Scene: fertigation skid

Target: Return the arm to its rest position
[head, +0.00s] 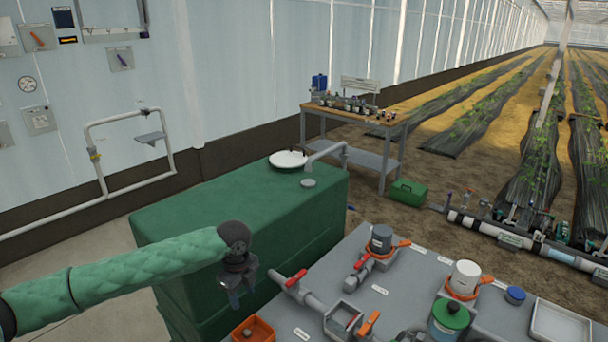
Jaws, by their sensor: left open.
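My left arm, in a quilted green sleeve, reaches in from the lower left of the head view. My left gripper (236,290) hangs at its end with the fingers pointing down. It is open, and I see nothing between its fingers. It hangs in front of the side of the green tank (185,228), left of the grey skid top (338,262). Whether it touches anything is not clear, but it looks apart. My right gripper is not in view.
On the skid are an orange tray (254,329), a red-handled valve (296,278), a grey canister (381,239), a white canister (465,277), a green-lidded jar (450,315) and a white tray (560,325). A wooden workbench (345,115) stands behind. The floor at lower left is clear.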

